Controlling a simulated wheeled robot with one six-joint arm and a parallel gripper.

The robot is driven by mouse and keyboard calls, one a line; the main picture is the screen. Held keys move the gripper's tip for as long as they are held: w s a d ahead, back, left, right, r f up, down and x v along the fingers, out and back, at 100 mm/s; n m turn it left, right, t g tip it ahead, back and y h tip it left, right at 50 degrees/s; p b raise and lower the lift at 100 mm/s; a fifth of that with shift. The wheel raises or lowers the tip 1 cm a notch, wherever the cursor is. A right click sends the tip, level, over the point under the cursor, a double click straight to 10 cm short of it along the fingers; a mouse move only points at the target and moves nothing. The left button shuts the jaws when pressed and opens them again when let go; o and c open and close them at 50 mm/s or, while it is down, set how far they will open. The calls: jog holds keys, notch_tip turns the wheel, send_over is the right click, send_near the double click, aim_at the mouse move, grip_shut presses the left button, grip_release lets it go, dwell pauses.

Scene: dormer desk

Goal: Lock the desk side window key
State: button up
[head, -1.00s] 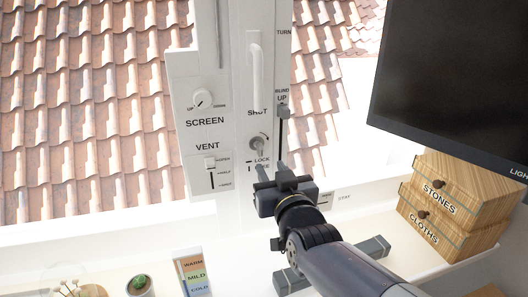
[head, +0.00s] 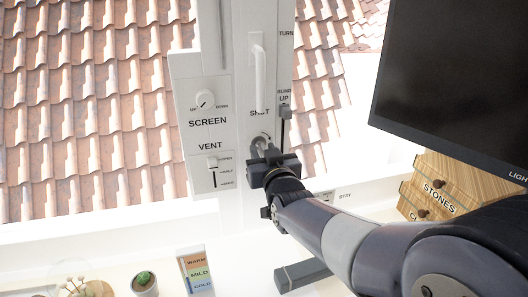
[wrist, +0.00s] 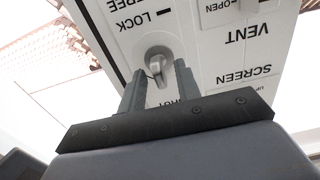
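The side window key (head: 261,139) is a small grey key in a round lock on the white window post, below the word SHUT. It also shows in the wrist view (wrist: 157,68), close to the printed LOCK and FREE marks. My gripper (head: 264,152) is up at the key and hides the marks below it in the head view. In the wrist view my gripper's two fingers (wrist: 160,78) stand apart, one on each side of the key. The gripper looks open; I see no clear contact with the key.
The SCREEN dial (head: 205,99) and VENT slider (head: 212,164) are on the panel to the left. A white handle (head: 259,72) is above the key and the blind slider (head: 285,112) to its right. A dark monitor (head: 455,85) and wooden drawers (head: 438,184) stand at the right.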

jog(key=shift+c, duration=0.3)
grip_shut()
jog(key=shift+f+b, duration=0.1)
jog(key=shift+b, duration=0.4)
jog(key=m+b, duration=1.4)
jog(key=m, duration=0.3)
jog(key=shift+d+m, duration=0.15)
jog(key=shift+m, duration=0.45)
